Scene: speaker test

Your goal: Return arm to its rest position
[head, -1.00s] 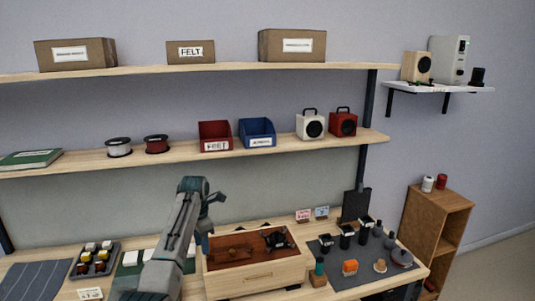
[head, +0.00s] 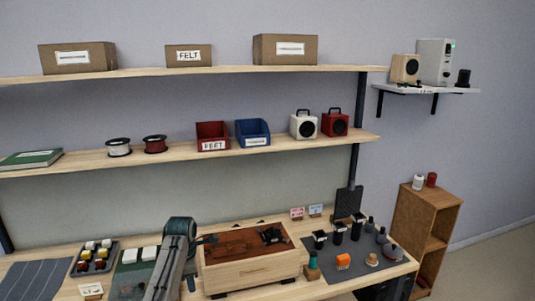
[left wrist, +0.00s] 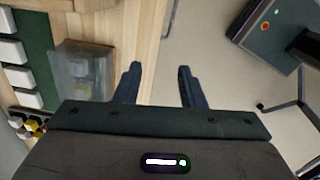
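My left arm (head: 175,258) rises from the bottom edge in the head view, left of the wooden box, with its bent joint low over the bench. Its gripper is mostly hidden there. In the left wrist view my left gripper (left wrist: 158,70) has its two dark fingers apart, with nothing between them. Wooden bench edge and pale floor show beyond the fingers. My right gripper is in neither view.
A wooden box (head: 250,279) stands close to the right of my arm. A dark mat with small items (head: 343,262) lies farther right. A tray of coloured pieces (head: 94,258) is at left. Shelves run above; a wooden cabinet (head: 412,225) stands at right.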

